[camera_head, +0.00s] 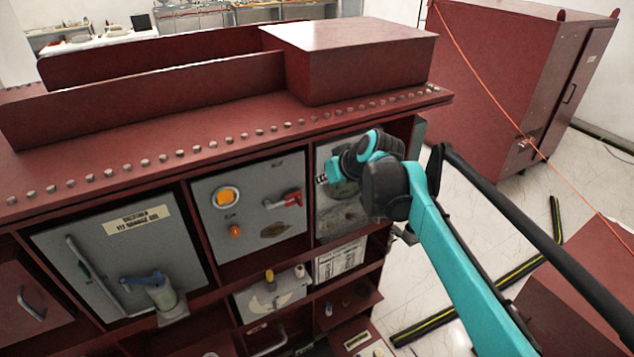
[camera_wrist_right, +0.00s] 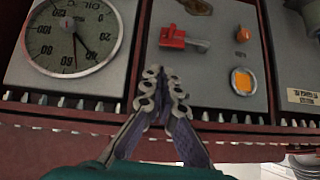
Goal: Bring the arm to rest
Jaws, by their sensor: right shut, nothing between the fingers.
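My right gripper (camera_head: 322,179) reaches in from the right on a teal and black arm, in front of the dark red transformer cabinet's upper right panel. In the right wrist view the right gripper (camera_wrist_right: 163,88) has its fingers together with nothing between them. It is in front of the strip between the round dial gauge (camera_wrist_right: 73,32) and the panel with the red switch handle (camera_wrist_right: 184,40). I cannot tell whether it touches anything. My left gripper is not in view.
The panel with the red handle (camera_head: 290,198) also has an orange button (camera_head: 227,196). A grey door (camera_head: 120,255) is at left, with a cylinder (camera_head: 160,292) in front. Bolts line the cabinet's top edge. A large red cabinet (camera_head: 500,80) stands behind at right.

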